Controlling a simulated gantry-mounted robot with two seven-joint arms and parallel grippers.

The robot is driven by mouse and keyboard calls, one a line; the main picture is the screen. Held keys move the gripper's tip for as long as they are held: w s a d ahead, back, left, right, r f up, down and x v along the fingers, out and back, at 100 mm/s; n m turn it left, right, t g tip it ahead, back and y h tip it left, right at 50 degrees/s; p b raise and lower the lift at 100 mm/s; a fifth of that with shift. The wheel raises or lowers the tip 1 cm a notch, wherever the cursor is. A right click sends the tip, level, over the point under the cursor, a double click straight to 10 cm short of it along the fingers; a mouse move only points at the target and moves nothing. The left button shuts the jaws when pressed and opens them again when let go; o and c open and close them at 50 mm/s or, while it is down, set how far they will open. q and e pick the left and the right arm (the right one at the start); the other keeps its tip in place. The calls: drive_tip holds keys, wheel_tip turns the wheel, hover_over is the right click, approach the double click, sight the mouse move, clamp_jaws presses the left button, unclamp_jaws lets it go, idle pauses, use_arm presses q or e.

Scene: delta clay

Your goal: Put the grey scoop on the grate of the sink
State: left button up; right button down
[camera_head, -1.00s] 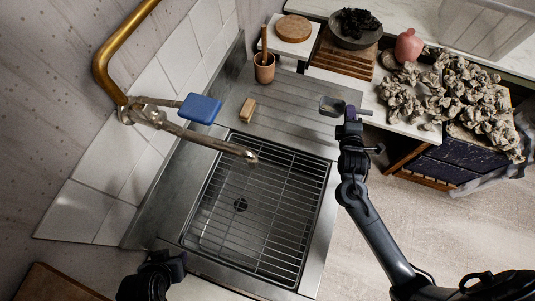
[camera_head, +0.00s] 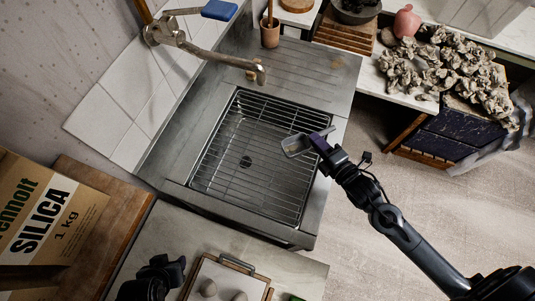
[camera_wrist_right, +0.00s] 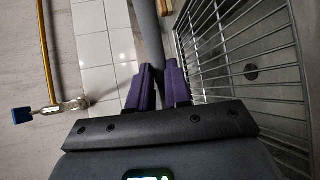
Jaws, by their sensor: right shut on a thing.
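The grey scoop (camera_head: 297,146) is held over the right side of the sink's wire grate (camera_head: 250,178). My right gripper (camera_head: 322,136) is shut on the scoop's handle, which shows as a grey bar (camera_wrist_right: 148,38) between the purple fingers (camera_wrist_right: 158,86) in the right wrist view. The scoop looks raised above the grate, but the exact height cannot be told. The grate also shows at the right of the wrist view (camera_wrist_right: 245,55) and is bare. My left gripper (camera_head: 160,272) is at the bottom left of the head view, dark and partly cut off; its jaws cannot be made out.
A metal faucet (camera_head: 215,55) with a blue handle (camera_head: 219,10) reaches over the sink's back. A wooden cup (camera_head: 269,35) stands beyond the drainboard (camera_head: 310,70). Oyster-like clay lumps (camera_head: 440,65) lie right. A silica box (camera_head: 45,215) and a tray (camera_head: 205,270) are in front.

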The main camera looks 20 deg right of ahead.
drive_tip(key=w+a+f, duration=0.2)
drive_tip(key=w, duration=0.1)
drive_tip(key=w+a+f+b, duration=0.1)
drive_tip(key=w+a+f, duration=0.3)
drive_tip(key=w+a, duration=0.1)
drive_tip(key=shift+w+f, duration=0.3)
drive_tip(key=shift+a+f+b, duration=0.1)
drive_tip(key=shift+f+b, duration=0.45)
drive_tip(key=shift+f, duration=1.4)
drive_tip(key=shift+f, duration=0.2)
drive_tip(key=c, duration=1.1)
unclamp_jaws()
